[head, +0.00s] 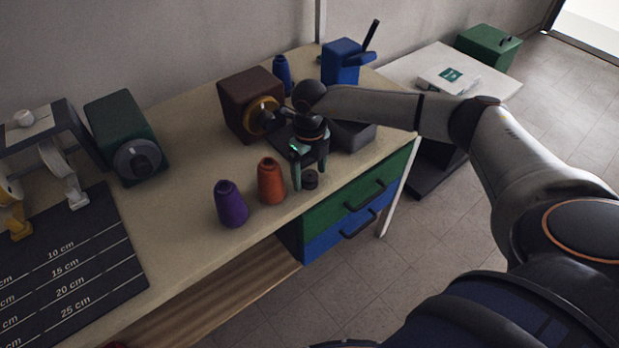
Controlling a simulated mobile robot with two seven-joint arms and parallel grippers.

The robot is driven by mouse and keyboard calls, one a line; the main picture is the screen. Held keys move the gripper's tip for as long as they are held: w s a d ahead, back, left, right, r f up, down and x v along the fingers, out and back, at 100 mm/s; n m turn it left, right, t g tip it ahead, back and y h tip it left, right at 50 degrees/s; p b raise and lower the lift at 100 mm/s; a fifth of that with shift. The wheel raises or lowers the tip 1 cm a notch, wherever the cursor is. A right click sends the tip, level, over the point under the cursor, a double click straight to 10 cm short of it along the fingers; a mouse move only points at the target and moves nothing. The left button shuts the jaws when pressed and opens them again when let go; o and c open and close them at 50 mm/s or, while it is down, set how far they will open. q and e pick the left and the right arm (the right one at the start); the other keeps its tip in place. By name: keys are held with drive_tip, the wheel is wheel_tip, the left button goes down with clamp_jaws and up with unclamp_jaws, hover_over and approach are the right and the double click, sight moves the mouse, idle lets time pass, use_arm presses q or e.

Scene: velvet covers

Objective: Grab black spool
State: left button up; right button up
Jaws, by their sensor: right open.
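A small black spool (311,180) stands on the table near its front edge, above the green drawer. My right gripper (310,184) points down at it with its fingers open. One finger is to the left of the spool and the other is near its right side. I cannot tell whether either finger touches it. My left gripper is not in view.
An orange spool (271,181) and a purple spool (231,204) stand just left of the gripper. A dark red box (249,100) and a blue spool (282,74) are behind. A black measuring mat (75,262) lies at left.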

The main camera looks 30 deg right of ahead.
drive_tip(key=shift+c, duration=0.4)
clamp_jaws()
